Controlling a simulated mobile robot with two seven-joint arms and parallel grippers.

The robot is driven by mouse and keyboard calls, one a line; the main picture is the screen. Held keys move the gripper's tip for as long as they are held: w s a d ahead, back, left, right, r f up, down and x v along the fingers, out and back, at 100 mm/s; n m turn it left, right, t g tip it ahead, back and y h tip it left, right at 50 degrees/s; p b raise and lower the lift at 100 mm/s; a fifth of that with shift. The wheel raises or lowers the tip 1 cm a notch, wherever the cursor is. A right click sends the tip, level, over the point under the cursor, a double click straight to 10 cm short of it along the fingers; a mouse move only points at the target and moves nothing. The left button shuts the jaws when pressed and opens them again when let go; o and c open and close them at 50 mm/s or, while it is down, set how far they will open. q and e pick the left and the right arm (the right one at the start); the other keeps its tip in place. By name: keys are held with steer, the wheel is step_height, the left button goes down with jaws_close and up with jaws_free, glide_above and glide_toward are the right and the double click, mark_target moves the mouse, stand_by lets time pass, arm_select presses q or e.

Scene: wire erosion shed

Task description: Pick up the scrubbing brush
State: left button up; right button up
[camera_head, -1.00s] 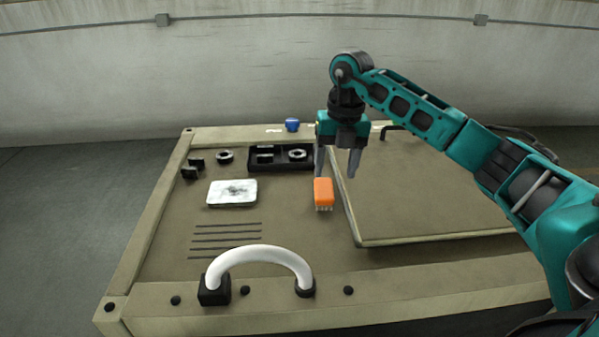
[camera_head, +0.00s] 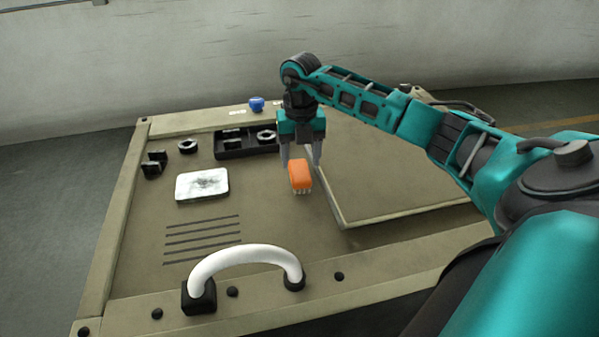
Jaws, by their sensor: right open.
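The scrubbing brush (camera_head: 300,175) has an orange body with pale bristles facing down. It sits on the brown work surface, just left of the raised panel. My right gripper (camera_head: 301,164) points down over the brush with its fingers open. One fingertip shows on each side of the brush's far end; I cannot tell whether they touch it. My left gripper is not in view.
The raised panel (camera_head: 400,190) lies right of the brush. A black tray (camera_head: 232,153) with metal parts is behind left. A white block (camera_head: 202,184), a blue knob (camera_head: 256,104) and black clamps (camera_head: 153,163) stand farther left. A white handle (camera_head: 245,254) arches at the front.

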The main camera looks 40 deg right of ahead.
mark_target(300, 170)
step_height(300, 170, down, 4)
steer(key=shift+a+f, duration=0.15)
steer(key=shift+c, duration=0.3)
steer(key=shift+c, duration=0.7)
steer(key=c, duration=0.5)
steer(key=shift+c, duration=0.2)
